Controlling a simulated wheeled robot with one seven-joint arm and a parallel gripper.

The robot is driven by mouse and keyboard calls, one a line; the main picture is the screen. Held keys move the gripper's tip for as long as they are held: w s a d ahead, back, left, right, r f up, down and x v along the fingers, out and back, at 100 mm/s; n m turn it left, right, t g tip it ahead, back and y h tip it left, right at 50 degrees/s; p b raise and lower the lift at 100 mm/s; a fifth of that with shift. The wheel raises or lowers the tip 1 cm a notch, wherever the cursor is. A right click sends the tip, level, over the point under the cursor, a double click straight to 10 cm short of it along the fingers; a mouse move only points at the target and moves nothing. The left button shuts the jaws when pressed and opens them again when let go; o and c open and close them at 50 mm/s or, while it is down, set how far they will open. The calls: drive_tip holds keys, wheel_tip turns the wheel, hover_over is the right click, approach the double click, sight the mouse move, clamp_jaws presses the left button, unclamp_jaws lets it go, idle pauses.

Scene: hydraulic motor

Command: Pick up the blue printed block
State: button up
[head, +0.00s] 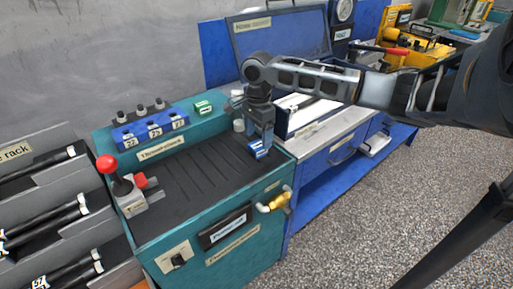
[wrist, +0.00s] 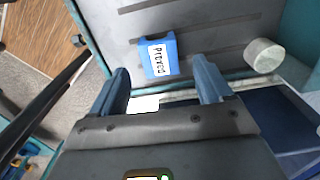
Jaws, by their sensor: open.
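The blue printed block (head: 258,149) sits on the dark top of the teal bench, near its right edge. In the wrist view the block (wrist: 160,56) shows a white label that seems to read "Proved" or similar. My gripper (head: 262,138) is right above or beside the block in the head view and partly covers it. In the wrist view my gripper (wrist: 166,85) is open, with its two blue-grey fingers apart. The block lies just beyond the fingertips, between their lines, and I see no contact.
The teal bench (head: 225,247) has a red-knobbed lever (head: 108,165) at left and a blue labelled rack (head: 150,130) at the back. A pale cylinder (wrist: 263,56) stands right of the block in the wrist view. A blue workbench (head: 345,150) adjoins at right.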

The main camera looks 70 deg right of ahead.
sight(258, 145)
drive_tip(key=shift+f, duration=2.35)
drive_tip(key=shift+a, duration=0.1)
drive_tip(key=shift+c, duration=0.4)
drive_tip(key=c, duration=0.9)
drive_tip(key=shift+r, duration=0.15)
drive_tip(key=shift+c, duration=0.2)
